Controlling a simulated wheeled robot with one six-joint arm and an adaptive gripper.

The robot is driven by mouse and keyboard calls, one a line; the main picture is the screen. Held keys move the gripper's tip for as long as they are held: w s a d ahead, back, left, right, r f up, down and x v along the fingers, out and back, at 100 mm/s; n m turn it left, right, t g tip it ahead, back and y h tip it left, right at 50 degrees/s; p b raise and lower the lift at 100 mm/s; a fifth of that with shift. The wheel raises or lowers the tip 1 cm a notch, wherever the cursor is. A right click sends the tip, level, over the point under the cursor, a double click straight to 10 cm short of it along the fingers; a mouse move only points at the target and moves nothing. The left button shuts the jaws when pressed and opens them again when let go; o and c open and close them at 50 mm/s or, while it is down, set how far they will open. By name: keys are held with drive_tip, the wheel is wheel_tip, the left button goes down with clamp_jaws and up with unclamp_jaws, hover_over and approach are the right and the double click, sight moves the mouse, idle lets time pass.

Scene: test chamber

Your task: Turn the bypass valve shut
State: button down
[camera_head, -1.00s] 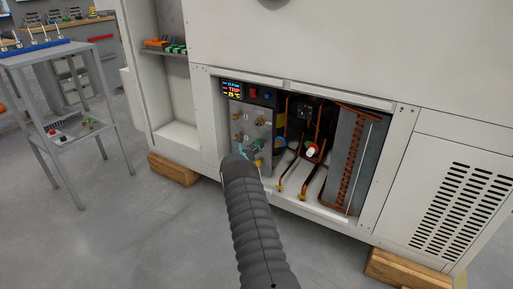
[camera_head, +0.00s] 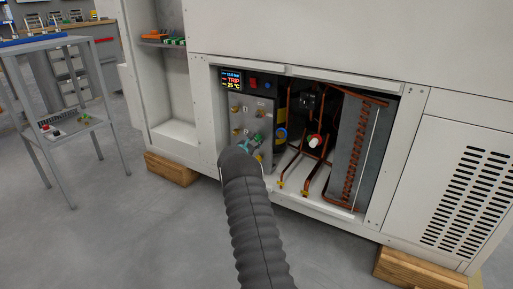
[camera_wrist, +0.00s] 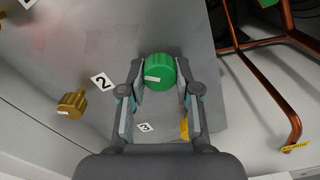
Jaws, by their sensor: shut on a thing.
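A green ribbed knob (camera_wrist: 159,71) with a white mark sits on a grey panel (camera_wrist: 110,35) in the wrist view. My gripper (camera_wrist: 160,88) has one finger on each side of this knob and is shut on it. A brass knob (camera_wrist: 72,103) is to the left, near a tag reading 2 (camera_wrist: 101,82). A tag reading 3 (camera_wrist: 145,127) and part of a yellow piece (camera_wrist: 184,128) lie between the fingers. I cannot read which knob is the bypass valve.
A display (camera_head: 232,78) above the panel reads TRIP. Copper pipes (camera_head: 290,165) and a red and white knob (camera_head: 315,141) are to the right inside the open bay. The cabinet frame (camera_head: 205,110) edges the bay. A grey trolley (camera_head: 75,110) stands left; the floor between is clear.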

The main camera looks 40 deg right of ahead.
drive_tip(key=m, duration=0.5)
drive_tip(key=shift+w+m, duration=0.1)
drive_tip(key=shift+m, duration=0.2)
drive_tip(key=m, duration=0.4)
drive_tip(key=shift+r+m, duration=0.15)
drive_tip(key=shift+m, duration=0.55)
drive_tip(key=c, duration=0.8)
unclamp_jaws()
drive_tip(key=shift+a, duration=0.15)
drive_tip(key=v, duration=1.1)
drive_tip(key=shift+s+a, duration=0.2)
drive_tip(key=shift+a, duration=0.15)
